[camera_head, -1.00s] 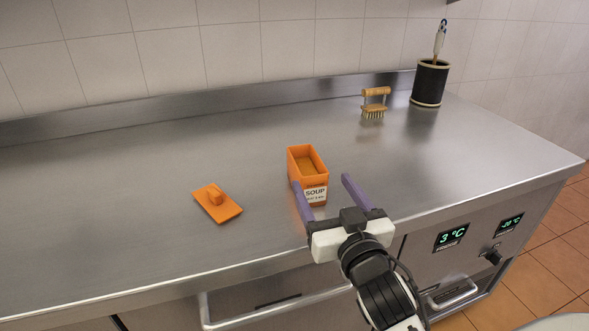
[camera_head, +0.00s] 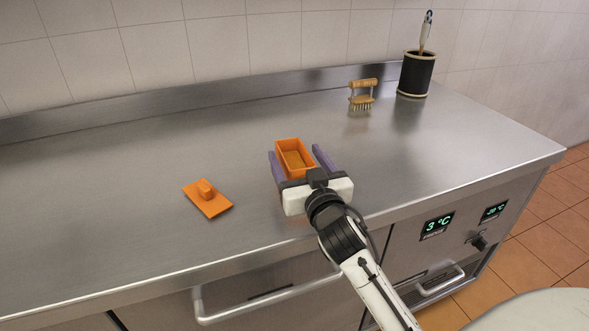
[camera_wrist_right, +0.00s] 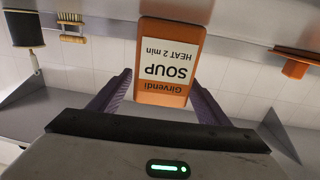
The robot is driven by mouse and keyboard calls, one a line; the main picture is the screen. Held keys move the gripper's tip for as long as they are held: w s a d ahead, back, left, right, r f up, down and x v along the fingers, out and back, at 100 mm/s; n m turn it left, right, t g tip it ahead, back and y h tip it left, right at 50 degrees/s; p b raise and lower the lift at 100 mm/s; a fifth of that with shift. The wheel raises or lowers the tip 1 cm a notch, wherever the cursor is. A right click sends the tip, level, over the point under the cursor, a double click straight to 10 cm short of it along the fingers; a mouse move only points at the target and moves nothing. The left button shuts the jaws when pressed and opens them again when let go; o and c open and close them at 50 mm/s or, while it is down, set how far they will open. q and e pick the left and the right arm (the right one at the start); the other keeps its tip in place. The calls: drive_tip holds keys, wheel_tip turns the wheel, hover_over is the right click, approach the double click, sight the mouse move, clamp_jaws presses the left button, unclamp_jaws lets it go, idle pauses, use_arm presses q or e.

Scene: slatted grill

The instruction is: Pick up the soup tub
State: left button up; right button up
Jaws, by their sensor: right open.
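The soup tub (camera_head: 295,157) is an open orange rectangular container standing upright on the steel counter. In the right wrist view the soup tub (camera_wrist_right: 168,62) shows its white label, upside down, between the fingers. My right gripper (camera_head: 297,160) is open, with one purple finger on each side of the tub. In the right wrist view gaps show between the fingers of the gripper (camera_wrist_right: 160,95) and the tub. An orange lid with a knob (camera_head: 207,198) lies on the counter to the left of the tub. My left gripper is not in view.
The steel counter (camera_head: 120,190) is mostly clear. A wooden brush (camera_head: 362,95) and a black holder (camera_head: 416,75) with a handled tool stand at the back right, near the tiled wall. Drawer handles (camera_head: 265,298) line the front.

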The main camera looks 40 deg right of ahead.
drive_tip(key=c, duration=1.4)
drive_tip(key=shift+r, duration=0.1)
drive_tip(key=shift+c, duration=0.7)
wheel_tip(320, 180, up, 10)
drive_tip(key=p, duration=0.1)
drive_tip(key=shift+p, duration=0.3)
drive_tip(key=shift+r+p, duration=1.75)
drive_tip(key=shift+r, duration=0.8)
